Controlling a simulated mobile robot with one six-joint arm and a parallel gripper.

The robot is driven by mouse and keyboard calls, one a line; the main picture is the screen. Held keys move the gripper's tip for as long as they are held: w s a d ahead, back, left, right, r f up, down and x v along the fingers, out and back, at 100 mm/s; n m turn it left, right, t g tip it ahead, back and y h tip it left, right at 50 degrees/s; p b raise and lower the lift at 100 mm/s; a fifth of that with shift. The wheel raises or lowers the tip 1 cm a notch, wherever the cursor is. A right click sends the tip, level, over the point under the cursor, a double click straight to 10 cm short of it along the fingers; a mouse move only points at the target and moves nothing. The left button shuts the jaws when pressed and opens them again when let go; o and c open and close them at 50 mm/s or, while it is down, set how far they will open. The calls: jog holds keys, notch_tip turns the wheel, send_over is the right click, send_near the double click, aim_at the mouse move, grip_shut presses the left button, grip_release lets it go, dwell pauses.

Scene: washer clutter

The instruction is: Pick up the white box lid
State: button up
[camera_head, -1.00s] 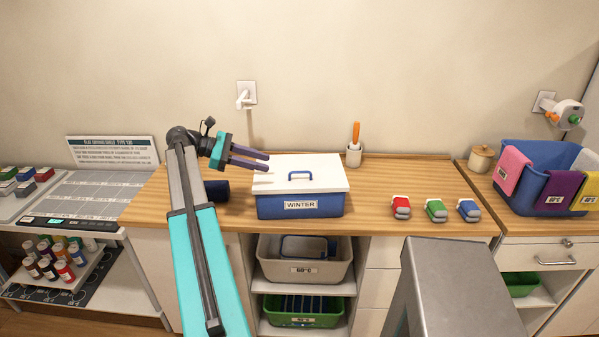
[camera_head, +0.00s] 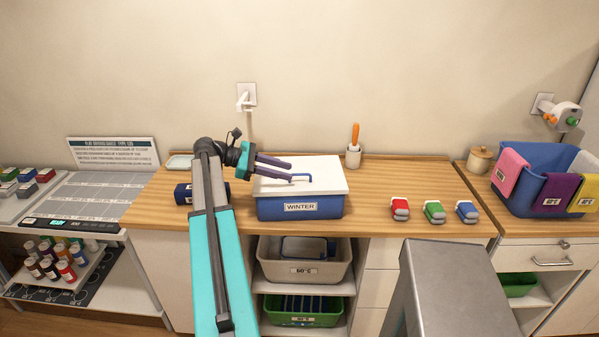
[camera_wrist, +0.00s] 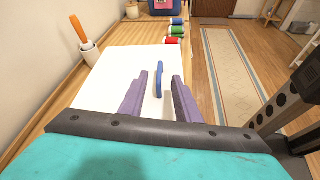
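The white box lid (camera_head: 325,176) lies on top of the blue box (camera_head: 300,208) labelled WINTER, on the wooden counter. The lid has a blue bar handle (camera_head: 302,178) on top. My gripper (camera_head: 291,171) is over the left part of the lid, its purple fingers pointing right toward the handle. In the wrist view the fingers (camera_wrist: 162,96) are open and spread, with the blue handle (camera_wrist: 159,80) between and just beyond their tips. I cannot tell whether the fingers touch the lid.
An orange-handled tool stands in a cup (camera_head: 354,157) behind the lid. Red, green and blue small packs (camera_head: 434,211) lie to the right. A dark blue roll (camera_head: 187,193) lies left of the box. A blue basket with cloths (camera_head: 530,193) stands far right.

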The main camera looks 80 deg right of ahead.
aim_at(299, 175)
jog(key=shift+s+d+f, duration=0.1)
jog(key=shift+s+f, duration=0.1)
jog(key=shift+s, duration=0.2)
jog(key=shift+p+x, duration=1.25)
jog(key=shift+x, duration=1.35)
grip_shut()
